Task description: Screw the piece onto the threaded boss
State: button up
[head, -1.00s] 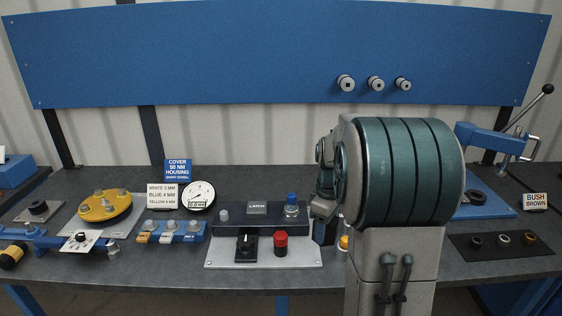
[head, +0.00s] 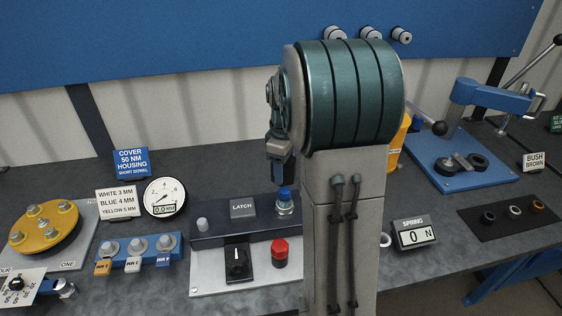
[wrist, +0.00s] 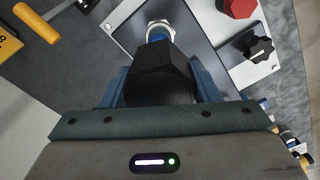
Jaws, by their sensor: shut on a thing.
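My gripper (wrist: 160,82) is shut on a black hexagonal piece (wrist: 164,72), with one blue finger on each side of it. In the head view my gripper (head: 279,163) is over the right end of the dark latch block, directly above a metal fitting (head: 285,208) with a blue top (head: 285,191), which looks like the boss. In the wrist view the blue top (wrist: 157,34) and the silver fitting (wrist: 157,24) show just beyond the piece. I cannot tell whether the piece touches the blue top. Any threads are hidden or too small to see.
The dark block has a LATCH plate (head: 243,208); a black knob (head: 237,261) and red button (head: 280,252) stand in front on the light base plate. Left are a dial gauge (head: 165,197) and yellow disc (head: 44,228). Right are a SPRING display (head: 414,234) and blue press (head: 490,97).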

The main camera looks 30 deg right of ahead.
aim_at(285, 190)
jog(key=shift+s+d+f, duration=0.1)
jog(key=shift+s+d, duration=0.05)
jog(key=shift+f+b, duration=0.2)
jog(key=shift+b, duration=0.1)
jog(key=shift+f+b, duration=1.85)
jog(key=shift+f, duration=0.8)
jog(key=shift+f+b, duration=1.25)
jog(key=shift+f, duration=0.4)
